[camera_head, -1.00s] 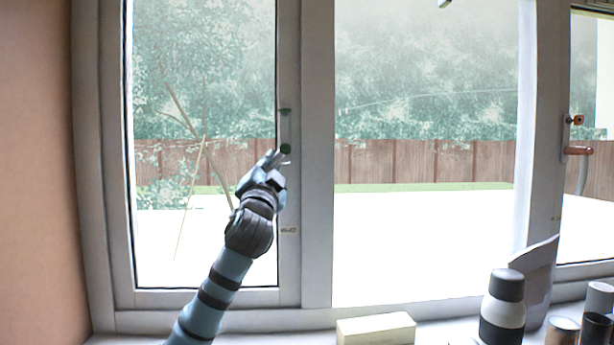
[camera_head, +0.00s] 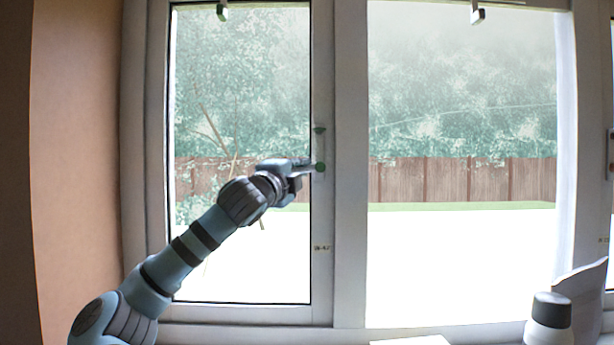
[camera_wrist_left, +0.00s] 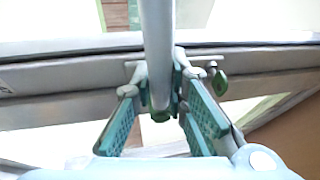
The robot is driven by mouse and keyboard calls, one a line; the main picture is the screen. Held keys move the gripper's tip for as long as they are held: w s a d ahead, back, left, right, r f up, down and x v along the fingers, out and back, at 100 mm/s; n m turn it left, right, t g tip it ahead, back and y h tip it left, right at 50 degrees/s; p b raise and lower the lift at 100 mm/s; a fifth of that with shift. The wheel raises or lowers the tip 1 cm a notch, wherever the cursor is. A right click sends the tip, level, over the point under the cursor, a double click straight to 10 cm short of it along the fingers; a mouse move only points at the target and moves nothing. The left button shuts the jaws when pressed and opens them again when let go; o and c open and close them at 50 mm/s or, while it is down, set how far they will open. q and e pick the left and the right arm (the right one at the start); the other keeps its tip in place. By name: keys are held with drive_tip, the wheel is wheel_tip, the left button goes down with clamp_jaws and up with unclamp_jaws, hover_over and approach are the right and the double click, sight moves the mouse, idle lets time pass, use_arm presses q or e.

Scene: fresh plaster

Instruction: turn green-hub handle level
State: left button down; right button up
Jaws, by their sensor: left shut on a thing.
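The green hub (camera_head: 319,167) sits on the window's middle upright, at the right edge of the left pane. My left gripper (camera_head: 303,169) reaches it from the left, its wrist nearly level, and hides most of the handle in the head view. In the left wrist view the handle (camera_wrist_left: 157,45) is a smooth grey bar running between the two teal-padded fingers (camera_wrist_left: 160,118). The green hub (camera_wrist_left: 161,116) shows at its far end. The gripper is shut on the handle. The handle's exact angle is hard to tell. My right gripper is out of view.
A dark-capped bottle (camera_head: 550,318) stands on the sill at lower right. The wall (camera_head: 80,170) is at the left.

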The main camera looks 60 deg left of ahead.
use_arm(q)
drive_tip(key=shift+r+m+h, duration=0.25)
drive_tip(key=shift+m+h, duration=0.05)
drive_tip(key=shift+m, duration=0.3)
drive_tip(key=c, duration=1.6)
unclamp_jaws()
drive_tip(key=shift+o, duration=0.2)
